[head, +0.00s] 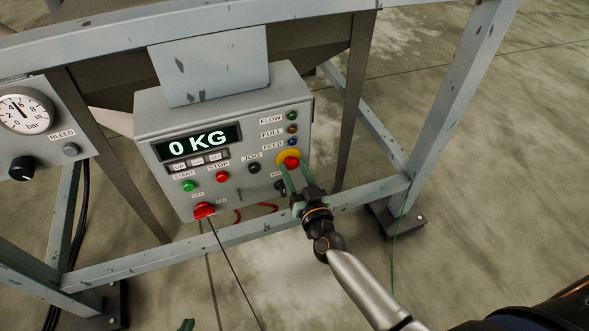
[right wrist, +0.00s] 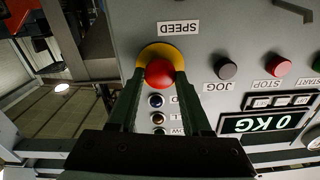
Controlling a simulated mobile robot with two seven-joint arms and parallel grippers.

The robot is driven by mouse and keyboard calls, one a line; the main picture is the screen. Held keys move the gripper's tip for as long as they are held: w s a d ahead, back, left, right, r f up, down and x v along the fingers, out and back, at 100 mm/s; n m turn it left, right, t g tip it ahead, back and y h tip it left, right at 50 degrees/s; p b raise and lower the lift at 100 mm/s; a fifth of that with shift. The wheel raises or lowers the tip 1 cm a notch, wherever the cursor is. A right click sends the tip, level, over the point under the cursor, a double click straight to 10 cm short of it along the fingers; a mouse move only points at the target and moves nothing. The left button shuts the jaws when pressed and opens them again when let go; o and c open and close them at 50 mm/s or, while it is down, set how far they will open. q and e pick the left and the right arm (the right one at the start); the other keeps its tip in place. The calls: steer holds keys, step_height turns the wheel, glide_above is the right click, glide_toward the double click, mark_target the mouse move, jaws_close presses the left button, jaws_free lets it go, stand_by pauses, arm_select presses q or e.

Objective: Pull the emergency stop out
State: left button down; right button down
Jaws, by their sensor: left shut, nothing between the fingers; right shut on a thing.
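The emergency stop is a red mushroom button (head: 291,162) on a yellow ring at the right side of the grey control box (head: 240,110). In the right wrist view the red button (right wrist: 160,72) sits between my two green fingertips. My right gripper (head: 294,168) is shut on the button, with a finger on either side of it. I cannot tell from these views whether the button is in or out. Only a green tip of my left gripper (head: 187,325) shows at the bottom edge of the head view, shut and away from the box.
The box carries a "0 KG" display (head: 198,142), a green start button (head: 188,186), a red stop button (head: 222,177), a black jog button (head: 254,168) and a red rotary switch (head: 204,210). A pressure gauge (head: 24,112) is at left. Grey frame bars surround the box.

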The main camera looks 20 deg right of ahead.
stand_by(0.8)
steer(key=shift+s+p, duration=0.55)
steer(key=shift+s, duration=0.05)
steer(key=shift+f, duration=0.1)
steer(key=shift+c, duration=1.7)
jaws_free()
steer(key=shift+s, duration=0.1)
steer(key=s+p, duration=0.3)
steer(key=s, duration=0.9)
steer(key=shift+s+d+p, duration=0.2)
steer(key=shift+p, duration=0.15)
